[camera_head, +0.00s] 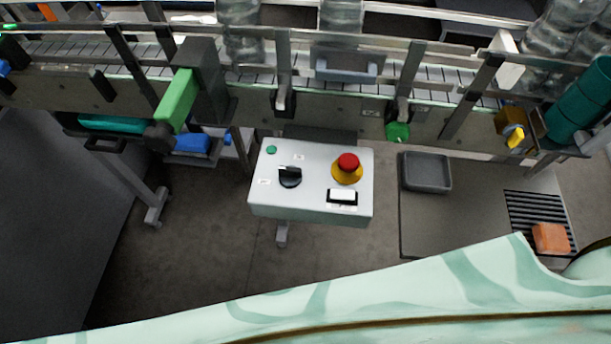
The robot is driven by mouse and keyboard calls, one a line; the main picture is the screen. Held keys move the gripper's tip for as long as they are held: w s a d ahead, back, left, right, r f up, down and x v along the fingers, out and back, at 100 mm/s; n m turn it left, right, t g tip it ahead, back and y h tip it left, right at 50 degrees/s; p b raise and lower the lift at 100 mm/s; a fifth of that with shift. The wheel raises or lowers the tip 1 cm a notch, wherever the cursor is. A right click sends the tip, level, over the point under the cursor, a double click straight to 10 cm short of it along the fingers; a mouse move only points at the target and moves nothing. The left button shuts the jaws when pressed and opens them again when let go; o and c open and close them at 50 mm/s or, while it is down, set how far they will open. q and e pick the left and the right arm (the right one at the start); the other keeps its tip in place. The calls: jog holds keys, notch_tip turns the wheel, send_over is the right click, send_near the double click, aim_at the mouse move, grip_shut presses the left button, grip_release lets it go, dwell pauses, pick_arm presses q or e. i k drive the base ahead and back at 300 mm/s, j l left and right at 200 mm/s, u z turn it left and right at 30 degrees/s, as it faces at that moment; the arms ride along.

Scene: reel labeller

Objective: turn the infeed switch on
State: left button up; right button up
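A light grey control box (267,196) stands in front of the conveyor, near the middle of the view. On its top are a black rotary switch (290,177), a white push button or rocker (342,195) in a black frame, a red mushroom button (348,162) on a yellow base, and a small green round lamp or button (271,150). The small labels are too small to read, so which control is the infeed switch cannot be read from them. The rotary switch's handle points roughly sideways. Neither of my grippers shows in the head view.
A conveyor (330,125) with clear bottles (342,18) runs across the back. A green handle (177,100) juts out at left. A grey tray (426,172) lies on a dark platform at right, with an orange block (550,238) nearby. Space above the box looks clear.

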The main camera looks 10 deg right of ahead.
aim_at(289, 176)
jog(key=k+l+z, duration=0.15)
jog(key=l, duration=0.2)
jog(key=k+l+z, duration=0.2)
jog(key=l, duration=0.15)
jog(key=l+z, duration=0.15)
jog(key=l, duration=0.25)
jog(key=k, duration=0.05)
